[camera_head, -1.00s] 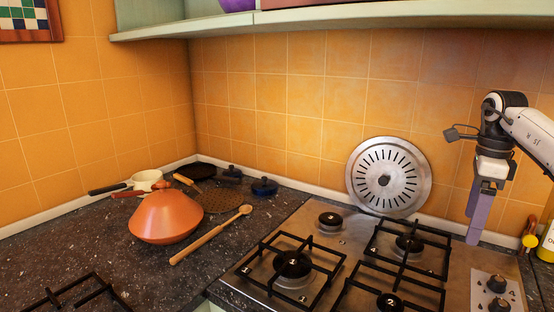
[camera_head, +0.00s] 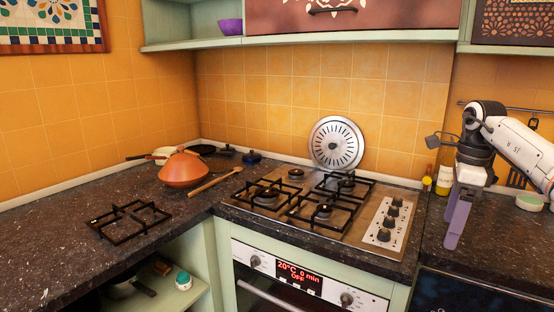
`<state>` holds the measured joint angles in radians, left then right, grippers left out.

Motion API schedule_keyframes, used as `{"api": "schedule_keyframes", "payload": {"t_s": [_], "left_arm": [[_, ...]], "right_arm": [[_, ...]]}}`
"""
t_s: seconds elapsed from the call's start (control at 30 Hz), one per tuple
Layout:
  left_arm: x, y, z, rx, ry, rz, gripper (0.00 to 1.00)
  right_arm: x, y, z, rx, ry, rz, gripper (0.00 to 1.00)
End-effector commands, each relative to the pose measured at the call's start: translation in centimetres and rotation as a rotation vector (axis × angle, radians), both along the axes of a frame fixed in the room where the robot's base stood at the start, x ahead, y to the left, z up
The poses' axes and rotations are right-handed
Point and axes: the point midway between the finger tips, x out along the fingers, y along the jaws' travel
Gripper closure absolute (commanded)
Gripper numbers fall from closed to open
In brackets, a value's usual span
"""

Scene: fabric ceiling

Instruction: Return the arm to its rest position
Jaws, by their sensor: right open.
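My right arm comes in from the right edge of the head view. Its gripper (camera_head: 457,218) hangs with its purple fingers pointing down, over the dark counter to the right of the stove. The fingers are open and nothing shows between them. The gripper is apart from the stove and the things on the counter. My left arm and gripper are not in view.
A gas stove (camera_head: 395,250) with black grates stands above an oven (camera_head: 300,285). A round metal lid (camera_head: 336,150) leans on the wall. An orange tagine (camera_head: 185,171) and wooden spoon (camera_head: 214,182) lie left. A loose grate (camera_head: 130,222) is nearer. A shelf (camera_head: 330,36) hangs above.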

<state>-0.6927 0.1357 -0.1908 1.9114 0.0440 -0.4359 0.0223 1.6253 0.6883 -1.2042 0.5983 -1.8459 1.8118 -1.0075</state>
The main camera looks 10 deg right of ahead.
Motion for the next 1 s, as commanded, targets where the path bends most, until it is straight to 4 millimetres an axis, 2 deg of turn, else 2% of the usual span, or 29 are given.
{"api": "schedule_keyframes", "payload": {"t_s": [0.1,0.27,0.43,0.57,0.63,0.67,0.7,0.8,0.9,1.0], "left_arm": [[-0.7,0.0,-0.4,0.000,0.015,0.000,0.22],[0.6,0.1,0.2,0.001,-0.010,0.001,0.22],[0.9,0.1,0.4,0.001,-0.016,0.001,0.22],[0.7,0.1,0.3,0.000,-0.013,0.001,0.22],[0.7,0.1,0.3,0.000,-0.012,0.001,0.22],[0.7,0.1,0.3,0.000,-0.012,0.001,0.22],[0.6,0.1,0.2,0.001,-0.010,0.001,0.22],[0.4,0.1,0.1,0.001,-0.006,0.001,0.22],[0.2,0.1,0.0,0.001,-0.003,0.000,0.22],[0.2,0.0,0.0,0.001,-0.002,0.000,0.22]], "right_arm": [[1.3,2.8,-2.3,0.048,-0.020,0.031,0.17],[2.7,6.8,-5.4,0.129,-0.052,0.058,0.17],[3.8,13.0,-9.5,0.266,-0.085,0.079,0.17],[3.9,20.7,-13.6,0.455,-0.107,0.071,0.17],[3.3,25.8,-15.7,0.595,-0.110,0.040,0.17],[2.9,27.9,-16.5,0.659,-0.108,0.019,0.17],[2.3,30.8,-17.3,0.753,-0.102,-0.017,0.17],[0.3,37.7,-18.6,1.009,-0.064,-0.162,0.17],[-1.6,42.5,-18.6,1.253,0.001,-0.370,0.17],[-3.0,45.0,-18.5,1.471,0.094,-0.633,0.17]]}}
